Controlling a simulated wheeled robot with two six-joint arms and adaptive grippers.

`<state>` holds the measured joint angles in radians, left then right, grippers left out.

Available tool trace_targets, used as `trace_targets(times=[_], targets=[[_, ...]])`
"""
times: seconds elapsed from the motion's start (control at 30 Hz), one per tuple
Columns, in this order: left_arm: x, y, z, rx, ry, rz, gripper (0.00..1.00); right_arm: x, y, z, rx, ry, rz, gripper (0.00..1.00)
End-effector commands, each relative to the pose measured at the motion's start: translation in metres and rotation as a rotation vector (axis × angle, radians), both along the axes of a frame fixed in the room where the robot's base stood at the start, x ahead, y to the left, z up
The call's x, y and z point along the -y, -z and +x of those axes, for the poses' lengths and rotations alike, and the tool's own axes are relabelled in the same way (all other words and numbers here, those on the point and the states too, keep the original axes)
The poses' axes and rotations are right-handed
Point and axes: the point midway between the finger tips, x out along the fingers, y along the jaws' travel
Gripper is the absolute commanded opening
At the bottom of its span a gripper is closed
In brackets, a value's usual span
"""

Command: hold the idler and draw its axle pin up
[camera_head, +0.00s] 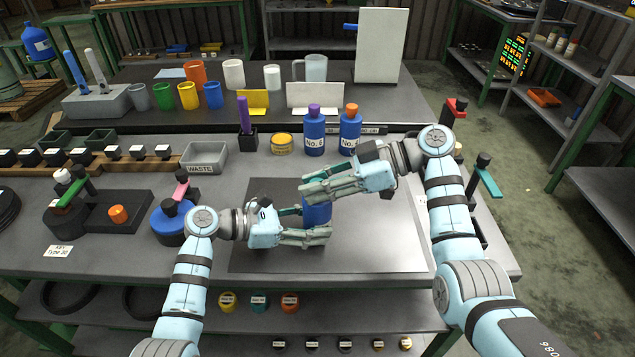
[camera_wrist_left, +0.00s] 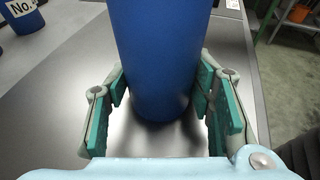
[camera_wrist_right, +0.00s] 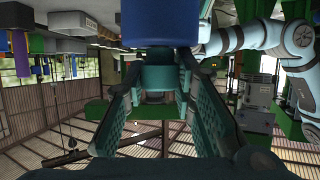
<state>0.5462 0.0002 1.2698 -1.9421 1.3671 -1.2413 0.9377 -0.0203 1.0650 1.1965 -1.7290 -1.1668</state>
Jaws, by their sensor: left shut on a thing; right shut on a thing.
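How far the pin sits inside the blue body is hidden.
The grey mat (camera_head: 390,245) is clear around the grippers. A blue round part (camera_head: 170,225) and an orange-knobbed black fixture (camera_head: 119,214) stand to the left.

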Motion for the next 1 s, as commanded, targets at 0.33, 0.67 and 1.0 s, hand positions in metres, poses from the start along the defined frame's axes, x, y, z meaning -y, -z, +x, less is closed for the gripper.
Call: trace_targets(times=[0.33, 0.67, 1.0], targets=[[0.0, 0.0, 0.0, 0.001, 0.001, 0.0, 0.02, 0.0, -0.016, 0.001, 0.005, 0.001, 0.001, 0.0], [0.0, 0.001, -0.001, -0.001, 0.001, 0.002, 0.02, 0.0, -0.04, 0.001, 0.003, 0.002, 0.002, 0.0], [0.0, 0.002, -0.001, -0.002, 0.001, 0.003, 0.02, 0.0, -0.039, 0.001, 0.003, 0.001, 0.001, 0.46]])
